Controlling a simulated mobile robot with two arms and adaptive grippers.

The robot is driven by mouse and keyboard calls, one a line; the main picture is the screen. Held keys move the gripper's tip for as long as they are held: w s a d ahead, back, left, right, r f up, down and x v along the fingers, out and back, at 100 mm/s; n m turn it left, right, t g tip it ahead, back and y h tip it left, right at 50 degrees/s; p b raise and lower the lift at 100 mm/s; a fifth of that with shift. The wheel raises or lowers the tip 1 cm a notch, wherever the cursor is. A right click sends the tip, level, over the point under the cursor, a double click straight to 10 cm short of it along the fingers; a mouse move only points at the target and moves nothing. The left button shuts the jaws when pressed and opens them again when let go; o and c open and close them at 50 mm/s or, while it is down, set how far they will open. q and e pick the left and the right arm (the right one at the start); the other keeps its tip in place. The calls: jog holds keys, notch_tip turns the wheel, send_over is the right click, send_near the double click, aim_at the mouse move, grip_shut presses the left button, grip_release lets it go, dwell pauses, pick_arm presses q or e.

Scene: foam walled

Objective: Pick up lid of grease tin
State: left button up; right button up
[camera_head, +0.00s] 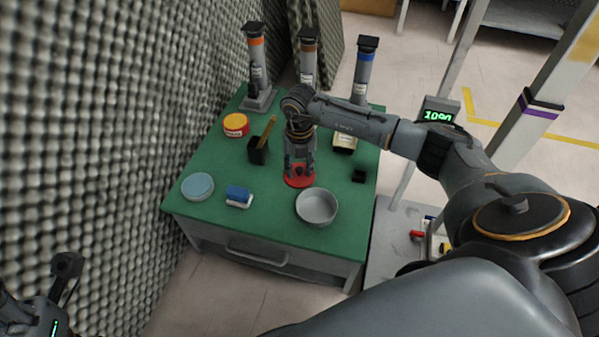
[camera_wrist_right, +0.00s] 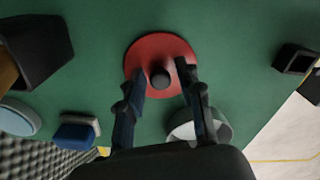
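A round red lid (camera_head: 299,182) with a dark knob lies on the green table top, just behind a grey open metal tin (camera_head: 316,207). In the right wrist view the red lid (camera_wrist_right: 150,47) shows with its black knob (camera_wrist_right: 160,77). My right gripper (camera_head: 299,170) points down over the lid. In the right wrist view its two fingers (camera_wrist_right: 164,80) are apart, one on each side of the knob, with a gap visible on both sides. The grey tin (camera_wrist_right: 200,128) is partly hidden behind a finger. My left gripper (camera_head: 66,268) shows only partly at the lower left, away from the table.
Dispenser columns line the back. Foam wall (camera_head: 110,130) borders the left.

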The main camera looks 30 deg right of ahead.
jog(key=shift+s+f, duration=0.1)
jog(key=shift+f, duration=0.05)
grip_shut()
